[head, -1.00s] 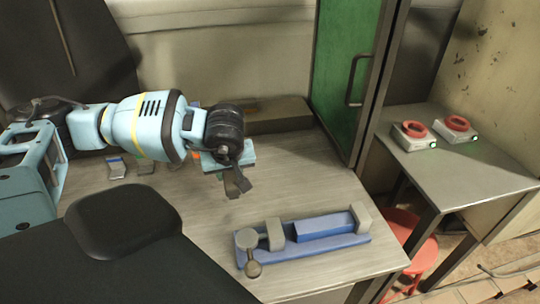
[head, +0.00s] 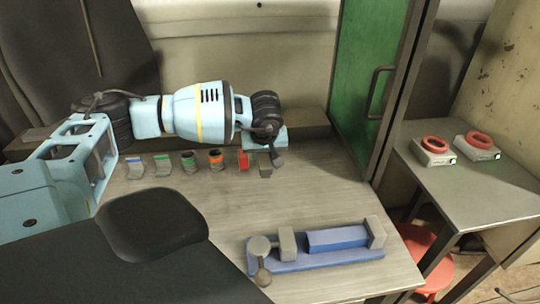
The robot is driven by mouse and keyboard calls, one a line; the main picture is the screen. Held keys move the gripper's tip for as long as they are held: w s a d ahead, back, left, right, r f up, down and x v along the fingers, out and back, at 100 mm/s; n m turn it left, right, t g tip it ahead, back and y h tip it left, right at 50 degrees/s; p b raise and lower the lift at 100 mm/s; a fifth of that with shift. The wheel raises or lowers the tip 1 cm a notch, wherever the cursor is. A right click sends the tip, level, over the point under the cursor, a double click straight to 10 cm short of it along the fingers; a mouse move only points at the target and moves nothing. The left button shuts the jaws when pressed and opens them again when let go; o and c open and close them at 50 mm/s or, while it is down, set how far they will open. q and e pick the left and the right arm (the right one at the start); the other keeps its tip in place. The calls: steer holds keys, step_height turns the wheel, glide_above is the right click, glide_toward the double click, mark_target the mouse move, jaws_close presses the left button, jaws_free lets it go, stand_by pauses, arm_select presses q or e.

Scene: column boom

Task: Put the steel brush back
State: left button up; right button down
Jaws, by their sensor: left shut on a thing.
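My left gripper (head: 271,163) is at the back of the workbench (head: 330,195), at the right end of a row of small holders. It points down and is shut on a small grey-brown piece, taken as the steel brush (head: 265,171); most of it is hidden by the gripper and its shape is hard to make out. The row has a blue-marked holder (head: 135,169), green-marked ones (head: 190,163), an orange-marked one (head: 216,160) and a red-marked one (head: 244,160), close beside the gripper. My right gripper is not in view.
A blue vise (head: 335,240) with grey jaws lies at the bench's front right. A green door (head: 370,80) stands right of the bench. A side table (head: 470,195) carries two devices with red rings (head: 436,146). A red stool (head: 428,255) is below. The middle of the bench is clear.

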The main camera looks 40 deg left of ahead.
arm_select(q)
steer(key=w, duration=0.1)
steer(key=w+a, duration=0.1)
steer(key=w, duration=0.1)
steer(key=w+a, duration=0.1)
steer(key=shift+w+f, duration=0.2)
steer(key=shift+w, duration=0.15)
steer(key=shift+f, duration=1.75)
steer(key=shift+d+f, duration=0.1)
steer(key=o, duration=1.1)
steer(key=shift+c, duration=0.2)
steer(key=shift+s+d+r, duration=0.1)
steer(key=shift+r, duration=0.4)
steer(key=v, duration=1.1)
steer(key=shift+p, duration=0.45)
steer(key=shift+s, duration=0.15)
